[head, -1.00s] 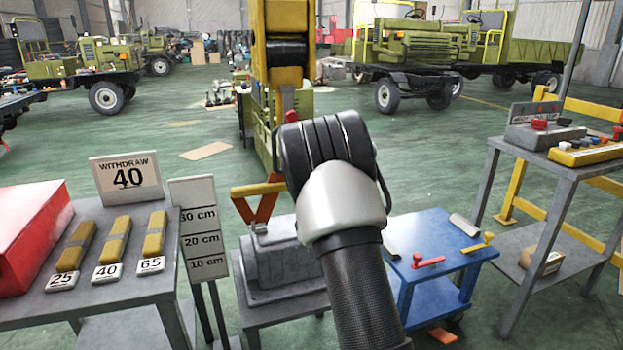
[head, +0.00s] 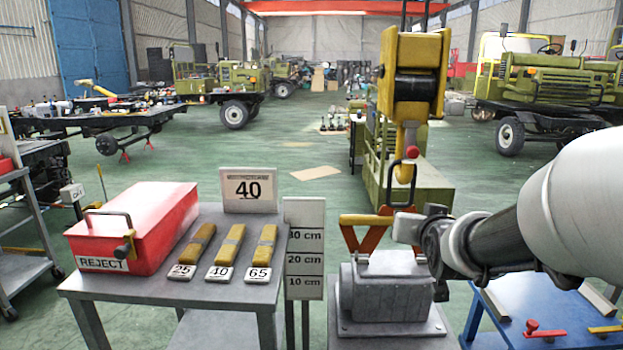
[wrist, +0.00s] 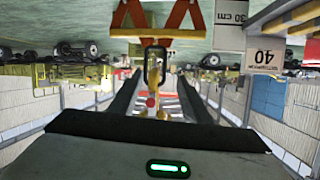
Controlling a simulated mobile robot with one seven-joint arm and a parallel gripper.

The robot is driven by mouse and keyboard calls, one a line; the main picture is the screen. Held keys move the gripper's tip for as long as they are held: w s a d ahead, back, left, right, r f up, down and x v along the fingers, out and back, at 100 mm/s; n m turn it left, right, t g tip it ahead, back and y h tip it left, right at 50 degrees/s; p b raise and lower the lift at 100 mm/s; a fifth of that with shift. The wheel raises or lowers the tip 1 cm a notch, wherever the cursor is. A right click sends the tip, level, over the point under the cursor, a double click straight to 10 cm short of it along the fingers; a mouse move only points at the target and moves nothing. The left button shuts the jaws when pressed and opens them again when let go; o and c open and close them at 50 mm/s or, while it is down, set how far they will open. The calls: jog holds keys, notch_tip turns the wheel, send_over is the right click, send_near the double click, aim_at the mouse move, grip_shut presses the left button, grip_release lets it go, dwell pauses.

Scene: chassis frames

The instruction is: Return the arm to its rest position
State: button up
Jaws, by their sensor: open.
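My arm reaches in from the right edge of the head view, with a pale link, a black tube and a grey wrist. My gripper (head: 412,229) is at its left end, in front of the orange sling (head: 366,228) and above the grey block (head: 386,290). In the wrist view, which appears upside down, the two dark fingers of my gripper (wrist: 157,84) stand apart with nothing gripped. The yellow crane hook (head: 405,150) hangs above and beyond the gripper. It shows between the fingers in the wrist view (wrist: 157,58); its exact distance is unclear.
A grey table (head: 105,283) at left holds a red REJECT box (head: 140,228) and bars (head: 230,243) labelled 25, 40 and 65. A height board (head: 304,240) stands beside it. A blue cart (head: 535,305) is below my arm.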

jog(key=s+a+f+n+g+y, duration=0.15)
jog(key=s+a+g, duration=0.25)
jog(key=s, duration=1)
jog(key=s+a+f+n+g, duration=0.1)
jog(key=s+a+f+g, duration=0.25)
jog(key=s, duration=0.95)
notch_tip(320, 180, up, 28)
jog(key=p, duration=2.7)
jog(key=shift+s+f+g, duration=0.2)
jog(key=shift+s+g, duration=0.25)
jog(key=shift+r, duration=0.15)
jog(key=c, duration=0.3)
jog(key=shift+d, duration=0.1)
